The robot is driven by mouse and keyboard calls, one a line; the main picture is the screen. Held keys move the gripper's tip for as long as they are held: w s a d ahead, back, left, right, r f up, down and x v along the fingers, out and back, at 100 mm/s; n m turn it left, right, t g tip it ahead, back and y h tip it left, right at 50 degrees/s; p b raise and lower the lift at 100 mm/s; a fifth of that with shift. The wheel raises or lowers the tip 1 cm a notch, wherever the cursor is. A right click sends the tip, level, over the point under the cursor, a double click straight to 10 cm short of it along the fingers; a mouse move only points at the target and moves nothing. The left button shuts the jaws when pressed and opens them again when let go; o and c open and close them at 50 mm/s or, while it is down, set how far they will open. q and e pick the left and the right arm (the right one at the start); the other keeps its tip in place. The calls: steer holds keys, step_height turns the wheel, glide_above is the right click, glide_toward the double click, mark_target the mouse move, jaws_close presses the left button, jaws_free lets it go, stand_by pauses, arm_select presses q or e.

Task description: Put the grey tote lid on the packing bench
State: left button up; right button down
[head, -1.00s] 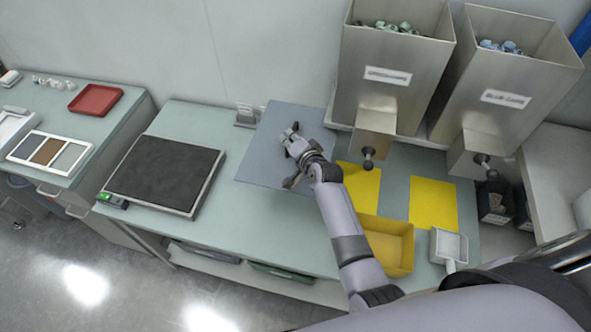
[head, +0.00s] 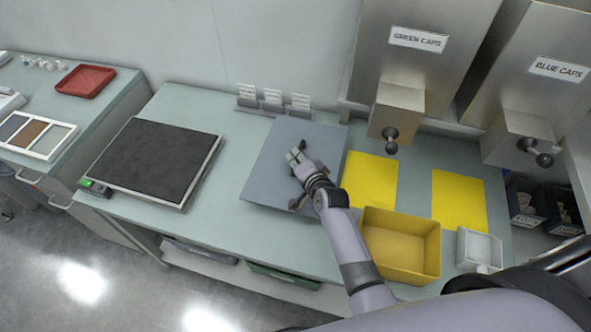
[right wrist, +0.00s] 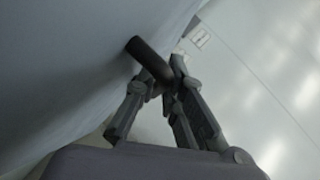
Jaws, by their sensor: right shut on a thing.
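The grey tote lid (head: 268,170) is a flat blue-grey panel over the middle of the packing bench (head: 225,215), between the black-topped scale and the yellow mats. My right gripper (head: 300,168) is over the middle of the lid, shut on its handle. In the right wrist view the lid (right wrist: 60,75) fills the left side, and the fingers (right wrist: 165,85) close on a dark round handle (right wrist: 148,58). I cannot tell whether the lid touches the bench or hangs just above it. My left gripper is not in view.
The scale (head: 155,160) stands left of the lid. Several card holders (head: 272,98) stand behind it.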

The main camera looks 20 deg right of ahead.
step_height(320, 180, down, 4)
steer(key=b, duration=0.3)
steer(key=shift+s+r, duration=0.1)
steer(key=shift+s, duration=0.05)
steer(key=shift+f+b, duration=0.2)
steer(key=shift+b, duration=0.1)
steer(key=shift+w+r, duration=0.1)
steer(key=shift+w, duration=0.15)
steer(key=shift+s, duration=0.1)
steer(key=c, duration=2.1)
jaws_free()
steer(key=shift+s, duration=0.1)
steer(key=shift+c, duration=0.2)
steer(key=o, duration=0.5)
steer(key=shift+f, duration=0.2)
